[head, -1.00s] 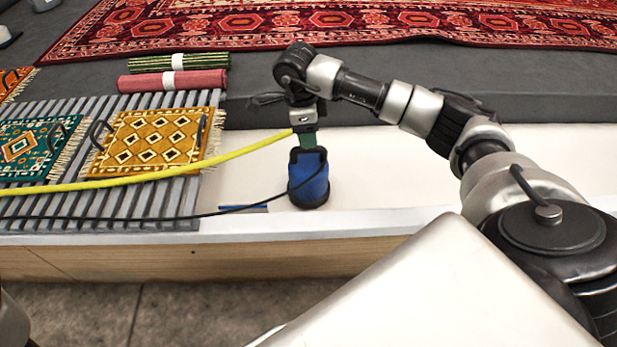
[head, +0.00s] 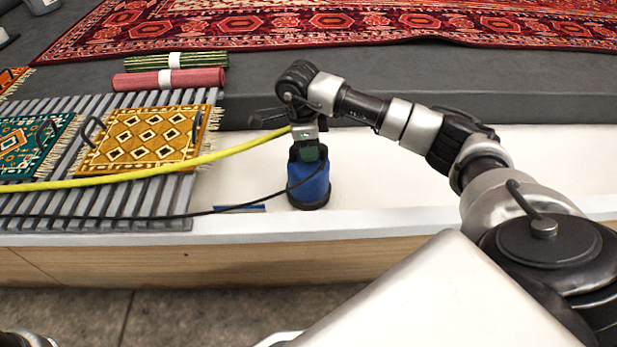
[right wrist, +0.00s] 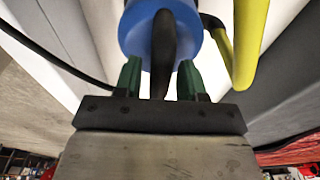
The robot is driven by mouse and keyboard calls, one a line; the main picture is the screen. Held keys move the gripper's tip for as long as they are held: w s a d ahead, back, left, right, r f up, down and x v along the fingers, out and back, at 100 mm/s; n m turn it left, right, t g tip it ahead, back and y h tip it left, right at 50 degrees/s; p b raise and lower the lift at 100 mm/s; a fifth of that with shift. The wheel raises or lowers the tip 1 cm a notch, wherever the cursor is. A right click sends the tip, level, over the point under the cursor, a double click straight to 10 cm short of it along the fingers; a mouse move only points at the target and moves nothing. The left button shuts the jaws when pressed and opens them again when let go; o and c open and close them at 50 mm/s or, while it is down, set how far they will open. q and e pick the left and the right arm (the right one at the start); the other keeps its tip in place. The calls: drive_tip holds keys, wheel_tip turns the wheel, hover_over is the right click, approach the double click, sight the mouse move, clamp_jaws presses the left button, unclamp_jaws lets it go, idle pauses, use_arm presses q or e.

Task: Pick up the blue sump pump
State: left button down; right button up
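The blue sump pump (head: 308,187) stands upright on the white ledge near its front edge, with a black base and a black top handle. My right gripper (head: 308,153) points down at the pump's top from above. In the right wrist view, the pump's blue body (right wrist: 138,32) is ahead of the gripper (right wrist: 158,78). The two green fingers are apart, one on each side of the black handle (right wrist: 162,55), with a visible gap on both sides. My left gripper is not in view.
A yellow hose (head: 150,173) and a black cable (head: 130,215) run left from the pump area. A grey slatted rack (head: 100,205) holds small rugs; rolled rugs (head: 175,78) lie behind. A blue strip (head: 238,209) lies left of the pump. The ledge right of it is clear.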

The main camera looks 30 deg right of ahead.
clamp_jaws()
idle(0.9)
drive_tip(key=shift+r, duration=0.2)
